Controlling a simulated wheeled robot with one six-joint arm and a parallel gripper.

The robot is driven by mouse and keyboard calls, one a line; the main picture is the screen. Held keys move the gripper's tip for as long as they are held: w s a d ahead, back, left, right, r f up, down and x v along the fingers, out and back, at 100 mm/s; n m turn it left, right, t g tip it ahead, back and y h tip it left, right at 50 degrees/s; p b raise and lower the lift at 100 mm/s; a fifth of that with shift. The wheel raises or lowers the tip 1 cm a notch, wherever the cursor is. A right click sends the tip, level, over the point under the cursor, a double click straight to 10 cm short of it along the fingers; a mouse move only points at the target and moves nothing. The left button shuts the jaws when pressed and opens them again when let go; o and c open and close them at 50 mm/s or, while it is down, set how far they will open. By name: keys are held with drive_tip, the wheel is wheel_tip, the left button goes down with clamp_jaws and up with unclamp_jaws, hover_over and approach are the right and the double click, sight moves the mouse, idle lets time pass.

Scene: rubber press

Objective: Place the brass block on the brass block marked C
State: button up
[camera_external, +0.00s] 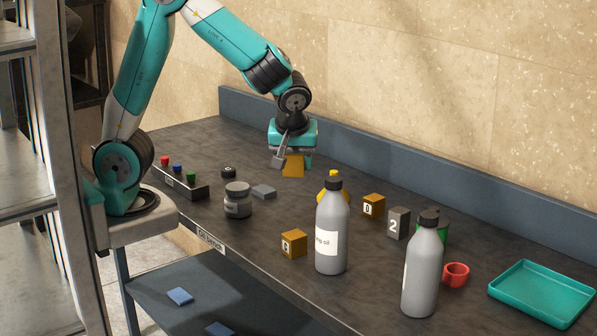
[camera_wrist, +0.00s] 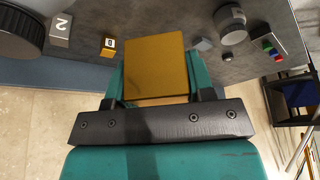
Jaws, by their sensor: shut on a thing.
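My gripper (camera_external: 294,160) is shut on a plain brass block (camera_external: 293,168) and holds it over the back part of the bench. In the wrist view, the held brass block (camera_wrist: 155,66) sits between the two teal fingers and hides part of the bench behind it. The brass block marked C (camera_external: 293,243) stands on the bench near its front edge, left of a grey oil bottle. Its letter is small but looks like a C. It is in front of my gripper and well apart from it. I cannot make it out in the wrist view.
A brass block marked D (camera_external: 373,205) and a grey block marked 2 (camera_external: 398,222) stand farther right. Tall bottles (camera_external: 332,232) (camera_external: 422,270), a red cup (camera_external: 456,274) and a teal tray (camera_external: 541,293) are also right. A grey jar (camera_external: 238,199) and grey slab (camera_external: 264,191) are left.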

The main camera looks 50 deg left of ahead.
sight(295, 230)
wheel_tip(295, 230, down, 14)
drive_tip(key=shift+f+p, duration=0.1)
drive_tip(key=shift+p, duration=0.25)
drive_tip(key=shift+f, duration=0.1)
drive_tip(key=o, duration=1.2)
